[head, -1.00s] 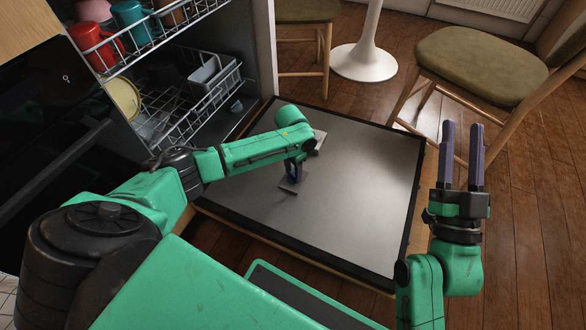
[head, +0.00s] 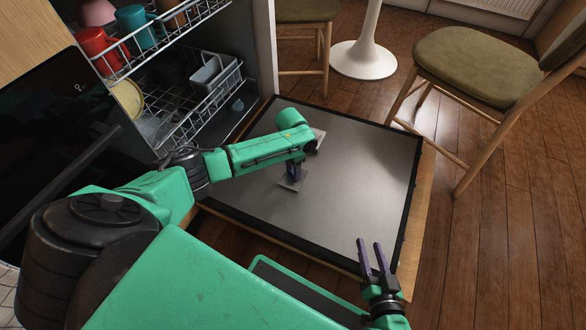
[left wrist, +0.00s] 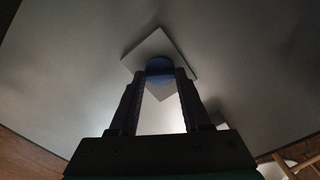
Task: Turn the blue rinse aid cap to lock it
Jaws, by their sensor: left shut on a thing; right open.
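The blue rinse aid cap (left wrist: 160,68) sits on a pale square plate (left wrist: 176,46) on the inner face of the open dishwasher door (head: 365,190). My left gripper (left wrist: 161,76) is shut on the cap, with one finger on each side of it. In the head view my left gripper (head: 292,178) reaches down to the door, and the arm and fingers hide most of the cap. The cap's turn angle cannot be told. My right gripper (head: 372,262) is open and empty near the door's lower right corner.
The dishwasher's upper rack (head: 165,40) holds several cups, and the lower rack (head: 190,118) holds a yellow plate (head: 127,98) and a grey basket (head: 213,75). A chair (head: 480,65) and a white table leg (head: 363,55) stand beyond the door.

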